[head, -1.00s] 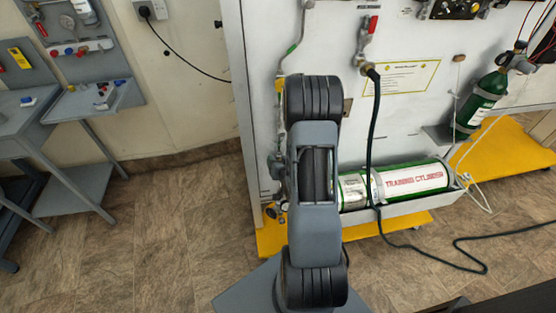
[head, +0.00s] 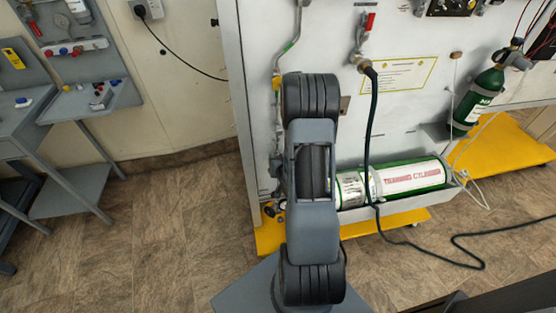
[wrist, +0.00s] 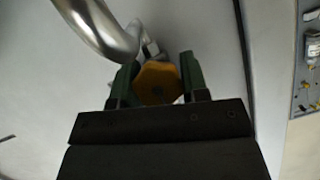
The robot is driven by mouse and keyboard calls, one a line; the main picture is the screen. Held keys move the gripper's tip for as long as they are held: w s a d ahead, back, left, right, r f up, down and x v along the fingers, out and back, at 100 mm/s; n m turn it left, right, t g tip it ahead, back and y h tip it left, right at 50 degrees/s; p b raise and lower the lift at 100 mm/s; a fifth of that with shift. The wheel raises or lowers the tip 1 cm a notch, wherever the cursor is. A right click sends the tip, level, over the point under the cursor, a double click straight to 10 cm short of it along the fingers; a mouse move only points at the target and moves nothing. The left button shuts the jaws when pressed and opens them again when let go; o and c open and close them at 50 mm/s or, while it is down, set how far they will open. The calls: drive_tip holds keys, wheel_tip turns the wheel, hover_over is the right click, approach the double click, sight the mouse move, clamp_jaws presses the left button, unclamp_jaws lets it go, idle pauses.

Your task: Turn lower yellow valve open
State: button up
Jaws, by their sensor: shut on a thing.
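The yellow valve knob (wrist: 158,83) sits between the two green fingers of my gripper (wrist: 158,85) in the wrist view. The fingers touch it from both sides and are shut on it. A bent silver pipe (wrist: 105,28) runs past the knob at the upper left. In the head view my own arm hides the gripper. A small yellow fitting (head: 277,82) shows on the pipe at the left edge of my arm; I cannot tell if it is the same valve.
The white panel (head: 410,120) stands before me. A red-handled valve (head: 369,22) with a dark hose (head: 371,120) hangs right of my arm. The training cylinder (head: 412,178) lies low in a tray. Grey benches (head: 90,140) stand left; the floor between is clear.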

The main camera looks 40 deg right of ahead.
drive_tip(key=shift+f+n+b, duration=0.3)
drive_tip(key=shift+n+b, duration=0.2)
drive_tip(key=shift+b, duration=0.4)
drive_tip(key=shift+n+h+b, duration=0.4)
drive_tip(key=shift+h+b, duration=0.2)
drive_tip(key=shift+r+n+g+h+b, duration=0.25)
drive_tip(key=shift+n+g+h+b, duration=0.2)
drive_tip(key=shift+n+b, duration=0.25)
drive_tip(key=o, duration=0.9)
drive_tip(key=shift+o, duration=0.2)
drive_tip(key=shift+a, duration=0.1)
